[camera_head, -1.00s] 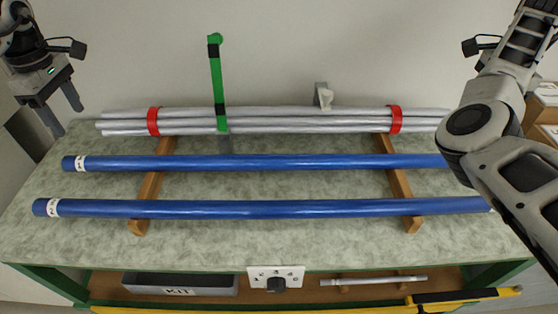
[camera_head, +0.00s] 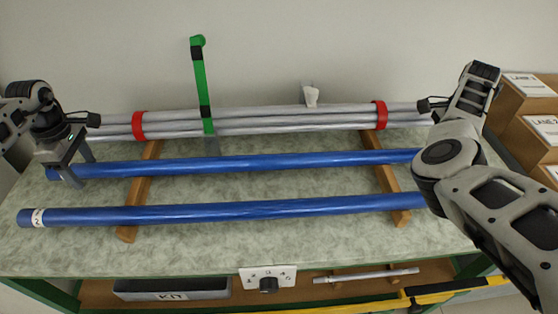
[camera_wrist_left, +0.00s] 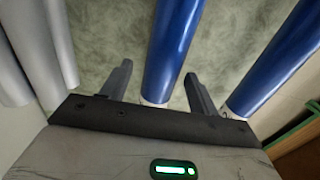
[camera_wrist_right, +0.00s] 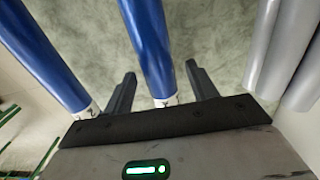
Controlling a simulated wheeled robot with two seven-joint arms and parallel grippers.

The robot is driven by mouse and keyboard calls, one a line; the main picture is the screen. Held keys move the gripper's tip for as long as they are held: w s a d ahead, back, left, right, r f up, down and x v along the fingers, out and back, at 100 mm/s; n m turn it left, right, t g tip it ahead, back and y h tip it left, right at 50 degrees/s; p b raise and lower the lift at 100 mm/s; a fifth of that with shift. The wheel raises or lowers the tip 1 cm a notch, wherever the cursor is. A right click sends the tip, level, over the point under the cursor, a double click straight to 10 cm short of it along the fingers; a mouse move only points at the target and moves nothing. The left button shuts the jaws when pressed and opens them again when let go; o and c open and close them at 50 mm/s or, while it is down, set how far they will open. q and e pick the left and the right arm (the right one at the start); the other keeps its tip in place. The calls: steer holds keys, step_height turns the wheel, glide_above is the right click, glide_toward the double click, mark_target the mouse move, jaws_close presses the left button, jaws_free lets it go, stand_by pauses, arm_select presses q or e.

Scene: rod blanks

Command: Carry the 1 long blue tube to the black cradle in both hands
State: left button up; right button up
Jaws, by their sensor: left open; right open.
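Two long blue tubes lie side by side across wooden rests: the back tube (camera_head: 260,163) and the front tube (camera_head: 250,210), which has a white end label. My left gripper (camera_head: 80,172) is open at the left end of the back tube. In the left wrist view the back tube (camera_wrist_left: 170,45) runs between the open fingers (camera_wrist_left: 159,72). In the right wrist view the back tube (camera_wrist_right: 150,45) likewise runs between my right gripper's open fingers (camera_wrist_right: 160,71). My right arm hides those fingers in the head view. I cannot make out a black cradle.
Silver tubes (camera_head: 290,122) bundled with red bands lie behind the blue ones. A green upright post (camera_head: 202,85) rises there. A dial panel (camera_head: 268,279), a KIT tray (camera_head: 170,289) and a yellow-black bar (camera_head: 450,291) are at the front. Labelled boxes (camera_head: 530,105) stand at right.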

arm_select(q)
steer(key=c, duration=1.2)
arm_select(e)
steer(key=c, duration=1.2)
arm_select(q)
steer(key=shift+r, duration=0.1)
arm_select(e)
steer(key=shift+r, duration=0.1)
